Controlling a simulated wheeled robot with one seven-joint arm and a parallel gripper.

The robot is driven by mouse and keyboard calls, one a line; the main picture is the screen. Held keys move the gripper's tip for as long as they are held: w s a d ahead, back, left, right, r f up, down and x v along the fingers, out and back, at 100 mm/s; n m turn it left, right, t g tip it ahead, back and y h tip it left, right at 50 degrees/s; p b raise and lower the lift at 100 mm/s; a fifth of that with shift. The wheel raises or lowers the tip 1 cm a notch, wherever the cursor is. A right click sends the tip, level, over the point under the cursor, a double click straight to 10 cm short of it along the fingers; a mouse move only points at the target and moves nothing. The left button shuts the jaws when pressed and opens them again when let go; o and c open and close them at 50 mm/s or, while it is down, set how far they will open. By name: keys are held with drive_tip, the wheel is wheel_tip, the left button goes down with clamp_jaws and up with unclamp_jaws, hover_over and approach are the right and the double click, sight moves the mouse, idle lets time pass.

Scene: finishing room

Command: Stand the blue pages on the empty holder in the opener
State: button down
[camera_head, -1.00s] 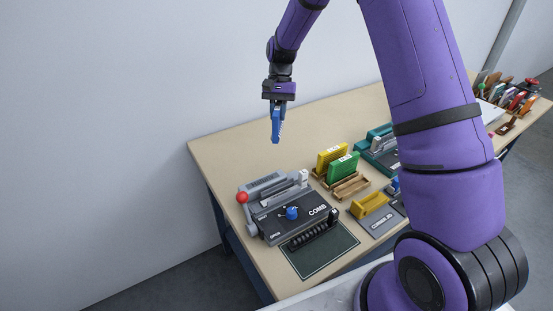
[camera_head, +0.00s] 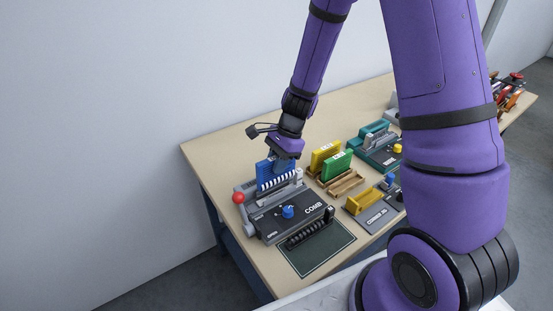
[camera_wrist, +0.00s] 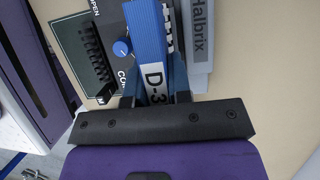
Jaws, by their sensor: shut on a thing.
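My gripper (camera_head: 284,158) is shut on the blue pages (camera_head: 268,172) by their upper edge. The pages are upright, with white toothed marks along the lower side. They are over the rear of the grey machine marked COMB (camera_head: 270,222); whether they touch it I cannot tell. In the wrist view the pages (camera_wrist: 147,35) carry a white label ending in D-3, between the fingers (camera_wrist: 158,92). The machine has a blue knob (camera_head: 287,212) and a red ball lever (camera_head: 238,198). Its rear slot is mostly hidden behind the pages.
A black comb (camera_head: 308,234) lies at the machine's front, by a dark green mat (camera_head: 318,254). To the right are yellow (camera_head: 322,158) and green (camera_head: 338,166) blocks in wooden racks, a yellow corner jig (camera_head: 364,202) and a teal machine (camera_head: 370,140). The table's back left is clear.

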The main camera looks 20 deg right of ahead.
sight(275, 183)
drive_tip(key=shift+f, duration=2.15)
drive_tip(key=shift+f, duration=0.6)
drive_tip(key=c, duration=1.3)
unclamp_jaws()
drive_tip(key=shift+d+r, duration=0.1)
drive_tip(key=shift+v, duration=5.4)
drive_tip(key=shift+w, duration=0.1)
